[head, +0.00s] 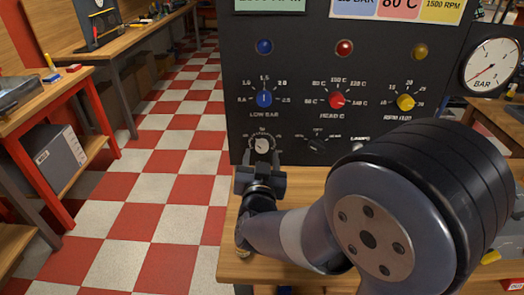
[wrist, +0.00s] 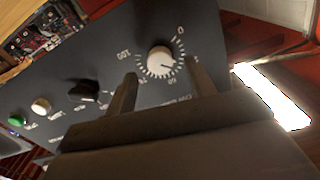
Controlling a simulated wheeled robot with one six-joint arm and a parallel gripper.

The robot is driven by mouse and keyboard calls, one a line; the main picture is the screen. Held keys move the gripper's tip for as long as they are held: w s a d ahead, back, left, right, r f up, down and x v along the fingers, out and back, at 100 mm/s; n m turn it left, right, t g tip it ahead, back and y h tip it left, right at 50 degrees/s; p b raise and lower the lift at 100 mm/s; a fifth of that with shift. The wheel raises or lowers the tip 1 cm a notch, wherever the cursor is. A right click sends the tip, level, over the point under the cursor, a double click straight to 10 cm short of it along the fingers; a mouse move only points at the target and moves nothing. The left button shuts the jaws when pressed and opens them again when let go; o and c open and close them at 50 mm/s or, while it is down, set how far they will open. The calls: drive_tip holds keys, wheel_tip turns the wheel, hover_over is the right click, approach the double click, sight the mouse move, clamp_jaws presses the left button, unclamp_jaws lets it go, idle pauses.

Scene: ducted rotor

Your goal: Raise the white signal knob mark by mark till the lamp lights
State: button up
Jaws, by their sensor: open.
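The white signal knob (wrist: 161,61) sits on the dark panel inside a ring of white tick marks, with 0 and 100 readable in the wrist view. A dark pointer line on it appears to point to the lower right there; the exact mark is too small to read. In the head view the knob (head: 262,144) is at the panel's lower left. My gripper (wrist: 160,72) is open, one finger on each side of the knob's lower part; I cannot tell whether they touch it. The gripper (head: 261,168) is just below the knob in the head view.
Above are a blue lamp (head: 264,46), a red lamp (head: 344,47) and a yellow lamp (head: 421,52), none clearly glowing. Blue (head: 264,98), red (head: 337,101) and yellow (head: 405,102) knobs sit below them. A black selector (wrist: 84,91) is beside the white knob.

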sight(262, 149)
drive_tip(key=shift+w+d, duration=0.1)
drive_tip(key=shift+w, duration=1.45)
drive_tip(key=c, duration=1)
drive_tip(key=shift+o, duration=0.2)
drive_tip(key=m+b, duration=0.2)
drive_tip(key=b, duration=0.1)
drive_tip(key=shift+f, duration=0.3)
drive_tip(key=shift+r+m+b, duration=0.25)
drive_tip(key=shift+m+b, duration=0.95)
drive_tip(key=shift+m, duration=0.2)
drive_tip(key=o, duration=1)
drive_tip(key=shift+c, duration=0.2)
drive_tip(key=s, duration=1.1)
drive_tip(key=shift+a+p, duration=0.2)
drive_tip(key=shift+p, duration=0.2)
